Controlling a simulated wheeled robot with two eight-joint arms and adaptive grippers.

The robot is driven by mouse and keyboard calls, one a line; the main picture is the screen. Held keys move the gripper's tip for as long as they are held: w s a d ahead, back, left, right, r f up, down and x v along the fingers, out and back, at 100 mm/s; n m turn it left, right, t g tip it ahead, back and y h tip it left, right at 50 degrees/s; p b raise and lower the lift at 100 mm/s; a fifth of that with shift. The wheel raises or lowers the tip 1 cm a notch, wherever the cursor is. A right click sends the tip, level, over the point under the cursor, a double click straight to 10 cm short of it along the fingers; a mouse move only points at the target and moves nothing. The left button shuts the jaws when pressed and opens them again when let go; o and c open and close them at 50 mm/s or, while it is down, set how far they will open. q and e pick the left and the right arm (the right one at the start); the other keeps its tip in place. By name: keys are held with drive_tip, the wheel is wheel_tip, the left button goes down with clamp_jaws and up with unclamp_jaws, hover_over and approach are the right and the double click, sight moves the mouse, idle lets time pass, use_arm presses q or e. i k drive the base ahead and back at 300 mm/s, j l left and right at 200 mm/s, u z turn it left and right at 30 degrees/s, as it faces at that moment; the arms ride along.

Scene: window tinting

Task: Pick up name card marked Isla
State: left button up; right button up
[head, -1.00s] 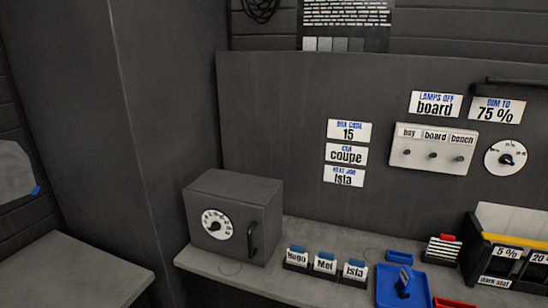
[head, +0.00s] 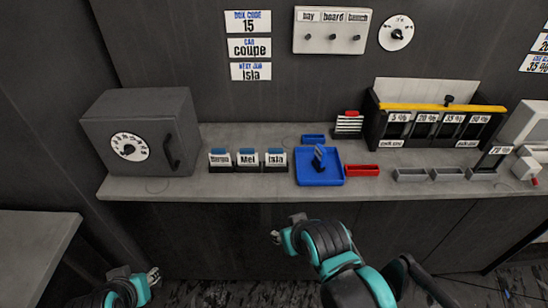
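The name card marked Isla (head: 276,157) stands upright in a small dark holder on the bench, with a blue top edge. It is the right one of three cards, beside the Mei card (head: 247,158) and another name card (head: 220,158) at the left. My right gripper (head: 286,228) is in front of the bench, below the Isla card in the picture and apart from it. Its fingertips look spread, with nothing between them. My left gripper (head: 153,277) is low at the bottom left, away from the cards; its finger opening is too small to tell.
A dark safe with a dial (head: 140,135) stands left of the cards. The wall card "next job" (head: 251,71) reads Isla. The bench front strip is clear.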

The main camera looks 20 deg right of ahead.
sight(276, 156)
drive_tip(key=i+j, duration=0.15)
drive_tip(key=i, duration=0.15)
drive_tip(key=i+j, duration=0.2)
drive_tip(key=z, duration=0.45)
drive_tip(key=i+z, duration=0.1)
drive_tip(key=z, duration=0.35)
drive_tip(key=j+z, duration=0.1)
drive_tip(key=z, duration=0.35)
drive_tip(key=j+z, duration=0.1)
drive_tip(key=z, duration=0.35)
drive_tip(key=i, duration=0.05)
